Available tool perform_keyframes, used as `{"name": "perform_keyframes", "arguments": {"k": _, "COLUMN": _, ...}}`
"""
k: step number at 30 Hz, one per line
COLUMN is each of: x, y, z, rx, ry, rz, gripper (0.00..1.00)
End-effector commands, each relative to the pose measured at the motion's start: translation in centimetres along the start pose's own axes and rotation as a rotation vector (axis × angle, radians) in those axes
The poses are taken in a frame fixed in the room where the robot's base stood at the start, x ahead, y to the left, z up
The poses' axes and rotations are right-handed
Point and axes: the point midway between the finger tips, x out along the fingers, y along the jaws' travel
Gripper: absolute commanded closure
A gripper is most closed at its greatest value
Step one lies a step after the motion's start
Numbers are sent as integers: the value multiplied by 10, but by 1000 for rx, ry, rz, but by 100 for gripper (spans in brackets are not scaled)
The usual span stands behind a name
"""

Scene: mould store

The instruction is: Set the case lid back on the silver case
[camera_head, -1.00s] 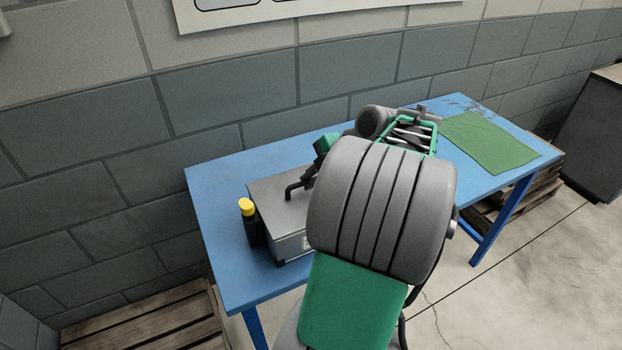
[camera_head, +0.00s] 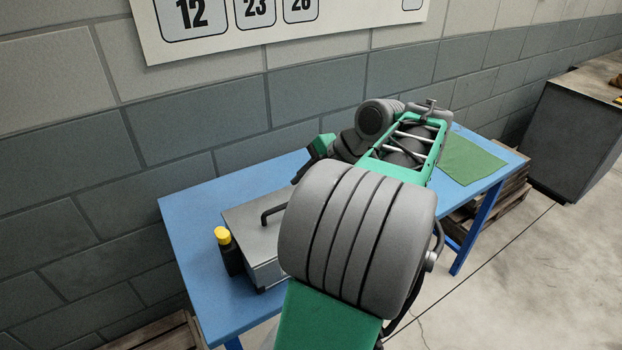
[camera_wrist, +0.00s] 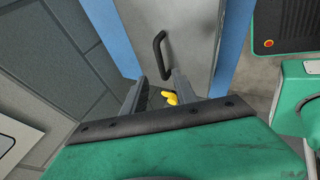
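The silver case (camera_head: 262,268) stands on the blue table, partly hidden by my arm in the head view. The case lid (camera_head: 242,216), a flat silver plate with a black bar handle (camera_head: 275,214), lies on top of it; I cannot tell whether it is fully seated. In the wrist view the lid (camera_wrist: 185,35) and handle (camera_wrist: 160,52) lie beyond my gripper (camera_wrist: 159,80). Its two fingers are apart with nothing held between them. The handle looks clear of the fingertips. In the head view the fingers are mostly hidden by my arm.
A black bottle with a yellow cap (camera_head: 223,236) stands beside the case's left end; the cap (camera_wrist: 170,97) shows between the fingers. A green cloth (camera_head: 468,160) lies at the right of the blue table (camera_head: 185,215). A block wall is behind, a dark cabinet (camera_head: 575,135) at right.

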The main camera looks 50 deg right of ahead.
Motion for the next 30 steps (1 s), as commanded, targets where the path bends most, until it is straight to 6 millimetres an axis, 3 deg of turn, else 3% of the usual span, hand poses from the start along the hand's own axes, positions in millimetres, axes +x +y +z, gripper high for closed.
{"name": "perform_keyframes", "arguments": {"k": 4, "x": -27, "y": 1, "z": 0, "rx": 1, "ry": -2, "rz": 1, "gripper": 66}}
{"name": "perform_keyframes", "arguments": {"k": 10, "x": -31, "y": 2, "z": -4, "rx": 11, "ry": 2, "rz": -4, "gripper": 66}}
{"name": "perform_keyframes", "arguments": {"k": 14, "x": -2, "y": 17, "z": -36, "rx": 131, "ry": 2, "rz": -41, "gripper": 66}}
{"name": "perform_keyframes", "arguments": {"k": 18, "x": 54, "y": 24, "z": -110, "rx": 420, "ry": -39, "rz": -119, "gripper": 66}}
{"name": "perform_keyframes", "arguments": {"k": 20, "x": 76, "y": 15, "z": -145, "rx": 562, "ry": -77, "rz": -149, "gripper": 66}}
{"name": "perform_keyframes", "arguments": {"k": 24, "x": 111, "y": -31, "z": -216, "rx": 891, "ry": -205, "rz": -179, "gripper": 66}}
{"name": "perform_keyframes", "arguments": {"k": 27, "x": 122, "y": -72, "z": -244, "rx": 1096, "ry": -304, "rz": -153, "gripper": 66}}
{"name": "perform_keyframes", "arguments": {"k": 30, "x": 126, "y": -104, "z": -254, "rx": 1240, "ry": -374, "rz": -109, "gripper": 66}}
